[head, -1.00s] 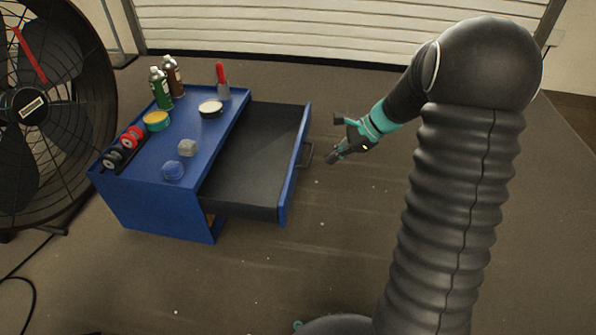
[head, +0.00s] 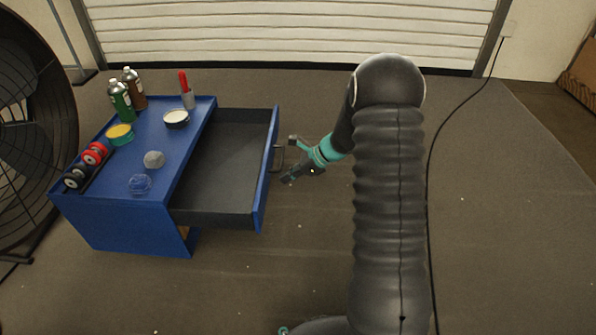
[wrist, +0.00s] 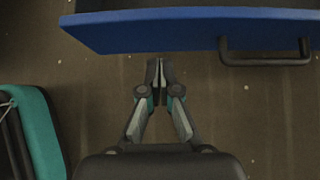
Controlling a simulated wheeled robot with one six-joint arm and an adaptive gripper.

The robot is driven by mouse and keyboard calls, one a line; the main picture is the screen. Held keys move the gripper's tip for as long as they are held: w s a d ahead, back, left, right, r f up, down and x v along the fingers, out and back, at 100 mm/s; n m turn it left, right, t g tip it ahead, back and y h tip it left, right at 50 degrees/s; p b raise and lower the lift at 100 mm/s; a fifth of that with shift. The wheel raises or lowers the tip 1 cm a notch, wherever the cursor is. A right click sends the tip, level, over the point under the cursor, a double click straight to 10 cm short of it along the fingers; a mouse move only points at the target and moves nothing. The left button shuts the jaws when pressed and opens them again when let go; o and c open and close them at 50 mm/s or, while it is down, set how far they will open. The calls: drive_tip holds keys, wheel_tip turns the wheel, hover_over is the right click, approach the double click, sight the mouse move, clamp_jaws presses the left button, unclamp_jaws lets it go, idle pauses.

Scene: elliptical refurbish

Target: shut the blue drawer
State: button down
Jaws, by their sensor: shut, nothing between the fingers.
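The blue drawer (head: 267,176) is pulled well out of the right side of the blue cabinet (head: 130,222), and its grey inside is empty. A dark bar handle sits on its front panel; it shows clearly in the wrist view (wrist: 265,60). My gripper (head: 288,178) is just right of the drawer front, close to the handle. In the wrist view my gripper (wrist: 157,68) has its fingertips together with nothing between them. The tips are near the lower edge of the blue front panel (wrist: 180,30), left of the handle. I cannot tell whether they touch it.
The cabinet top holds spray cans (head: 122,100), a red-handled tool (head: 186,90), tins (head: 176,118), red and black rolls (head: 92,154) and small lumps (head: 154,159). A large fan (head: 35,130) stands at left. A cable (head: 430,180) runs along the floor at right.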

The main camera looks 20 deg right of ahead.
sight(264, 183)
drive_tip(key=shift+w+a+f, duration=0.15)
drive_tip(key=shift+w+a, duration=0.1)
drive_tip(key=shift+a, duration=0.5)
drive_tip(key=shift+w+a+f, duration=0.1)
drive_tip(key=shift+w+a, duration=0.2)
drive_tip(key=shift+a, duration=0.5)
drive_tip(key=shift+w+a+f, duration=0.15)
drive_tip(key=shift+w+a, duration=0.1)
drive_tip(key=shift+a, duration=0.5)
drive_tip(key=shift+a, duration=0.1)
